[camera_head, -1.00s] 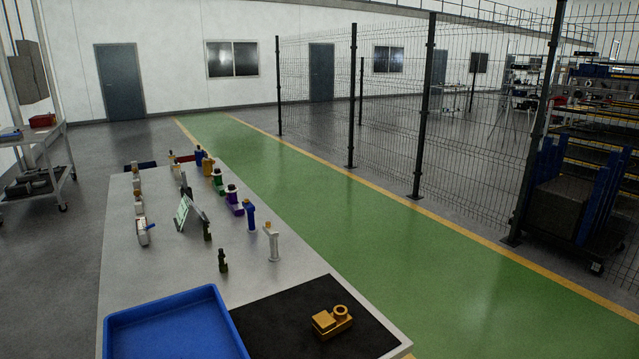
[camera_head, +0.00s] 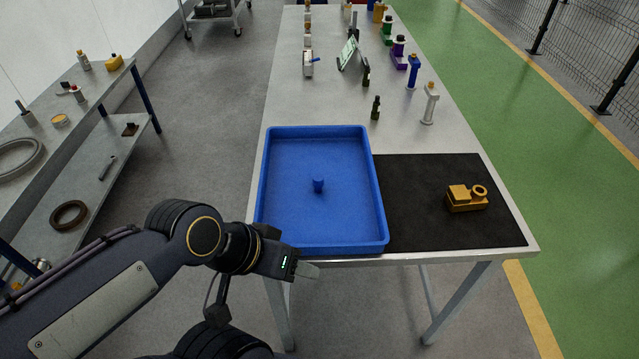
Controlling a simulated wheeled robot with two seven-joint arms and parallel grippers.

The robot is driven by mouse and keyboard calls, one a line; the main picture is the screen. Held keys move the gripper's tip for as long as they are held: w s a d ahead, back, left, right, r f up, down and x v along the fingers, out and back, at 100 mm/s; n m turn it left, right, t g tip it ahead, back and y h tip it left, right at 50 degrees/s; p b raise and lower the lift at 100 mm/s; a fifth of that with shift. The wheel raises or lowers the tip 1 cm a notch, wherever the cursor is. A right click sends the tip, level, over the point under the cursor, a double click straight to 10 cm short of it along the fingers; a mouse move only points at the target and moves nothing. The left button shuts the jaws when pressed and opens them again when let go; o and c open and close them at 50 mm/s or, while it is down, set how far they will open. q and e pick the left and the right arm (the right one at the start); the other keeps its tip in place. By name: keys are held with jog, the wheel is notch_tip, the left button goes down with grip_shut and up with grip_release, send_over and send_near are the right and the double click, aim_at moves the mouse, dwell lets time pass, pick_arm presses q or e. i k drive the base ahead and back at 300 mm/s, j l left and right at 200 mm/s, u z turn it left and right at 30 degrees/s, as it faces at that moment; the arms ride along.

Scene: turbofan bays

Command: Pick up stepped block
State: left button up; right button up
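A gold block with a stepped body and a round ring on its right (camera_head: 464,200) rests on the black mat (camera_head: 410,230) at the right of the table. It looks like the stepped block. A small blue round piece (camera_head: 318,185) stands in the blue tray (camera_head: 378,210), left of the mat. My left gripper (camera_head: 308,271) is in front of the tray's near edge, well left of the gold block and apart from it. Its fingers are seen from the side, so I cannot tell whether they are open. My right gripper is out of view.
Several small fittings, a white post (camera_head: 430,104) and a dark one (camera_head: 375,108) among them, stand farther back on the grey table (camera_head: 300,95). A side bench (camera_head: 95,95) with parts is at left. The mat around the gold block is clear.

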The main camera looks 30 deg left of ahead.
aim_at(457, 198)
jog(key=u, duration=0.35)
jog(key=l+u, duration=0.25)
jog(key=u, duration=0.2)
jog(key=l+u, duration=0.25)
jog(key=u, duration=0.2)
jog(key=l+u, duration=0.2)
jog(key=u, duration=0.2)
jog(key=l+u, duration=0.1)
jog(key=l, duration=0.3)
jog(key=k+l+u, duration=0.1)
jog(key=l, duration=0.3)
jog(key=k+l+u, duration=0.1)
jog(key=l, duration=0.3)
jog(key=k+l+u, duration=0.15)
jog(key=l, duration=0.2)
jog(key=l+u, duration=0.1)
jog(key=l, duration=0.3)
jog(key=k, duration=0.05)
